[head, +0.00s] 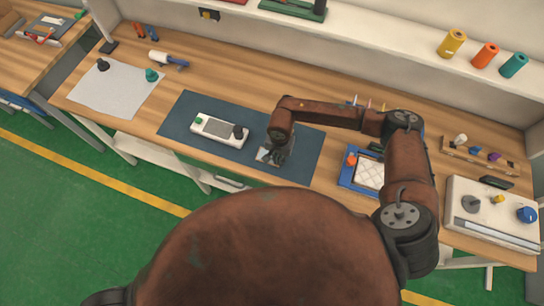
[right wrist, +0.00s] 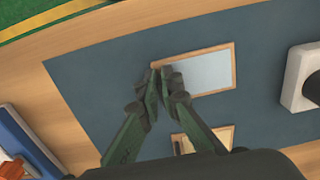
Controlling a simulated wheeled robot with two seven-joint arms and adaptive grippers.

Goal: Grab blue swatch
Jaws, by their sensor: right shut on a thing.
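A pale blue swatch (right wrist: 205,72) with a thin wooden border lies on the dark blue mat (right wrist: 85,75) in the right wrist view. My right gripper (right wrist: 163,74) is shut on the swatch's near corner, its two fingers close together there. In the head view my right gripper (head: 277,154) reaches down to the right part of the mat (head: 185,119), and a pale patch of swatch (head: 263,155) shows beside it. A second wood-edged swatch (right wrist: 224,134) is partly hidden behind the fingers and wrist. My left gripper does not show.
A white device (head: 219,130) with a dark knob lies on the mat, left of the gripper. A blue tray (head: 346,181) with a white pad is to the right. A white panel with knobs (head: 490,222) is farther right. Bare mat lies around the swatch.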

